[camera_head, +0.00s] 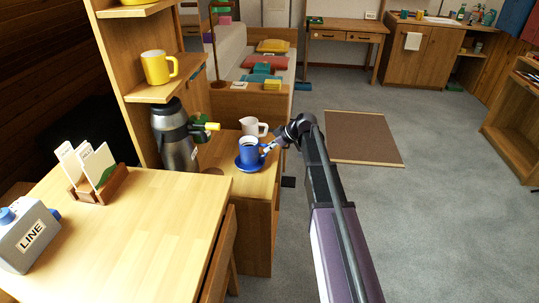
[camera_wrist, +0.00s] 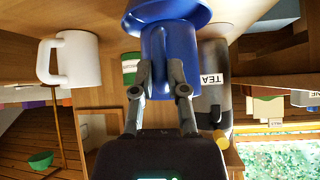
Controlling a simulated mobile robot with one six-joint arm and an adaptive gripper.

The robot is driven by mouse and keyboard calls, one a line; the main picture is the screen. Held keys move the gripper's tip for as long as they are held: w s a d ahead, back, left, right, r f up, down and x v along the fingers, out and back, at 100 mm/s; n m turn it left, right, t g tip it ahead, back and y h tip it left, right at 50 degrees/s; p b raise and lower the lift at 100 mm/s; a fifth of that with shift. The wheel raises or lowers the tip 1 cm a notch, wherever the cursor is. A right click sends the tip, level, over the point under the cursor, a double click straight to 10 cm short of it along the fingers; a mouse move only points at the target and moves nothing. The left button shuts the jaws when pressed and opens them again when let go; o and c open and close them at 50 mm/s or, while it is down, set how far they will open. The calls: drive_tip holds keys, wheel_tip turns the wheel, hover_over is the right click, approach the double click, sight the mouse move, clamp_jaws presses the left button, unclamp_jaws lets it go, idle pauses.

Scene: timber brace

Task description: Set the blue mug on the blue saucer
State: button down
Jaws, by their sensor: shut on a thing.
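The blue mug (camera_head: 249,148) is upright over the blue saucer (camera_head: 243,167) on the low wooden cabinet top. The mug's base looks on or just above the saucer; I cannot tell whether they touch. My gripper (camera_head: 268,150) reaches in from the right and is shut on the mug's handle. The wrist view is upside down: the mug (camera_wrist: 181,45) hangs below the saucer (camera_wrist: 165,10) in the picture, and my gripper's fingers (camera_wrist: 161,73) close on the handle from both sides.
A yellow mug (camera_head: 157,68) sits on the shelf above. The wooden table (camera_head: 140,235) is in front, left.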

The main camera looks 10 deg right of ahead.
drive_tip(key=shift+f+b, duration=1.1)
drive_tip(key=shift+f, duration=0.25)
drive_tip(key=c, duration=0.7)
unclamp_jaws()
drive_tip(key=shift+o, duration=0.2)
drive_tip(key=shift+d+r, duration=0.1)
drive_tip(key=shift+r, duration=0.1)
drive_tip(key=shift+p+v, duration=0.85)
drive_tip(key=p+v, duration=0.6)
drive_tip(key=v, duration=0.4)
drive_tip(key=shift+p, duration=0.4)
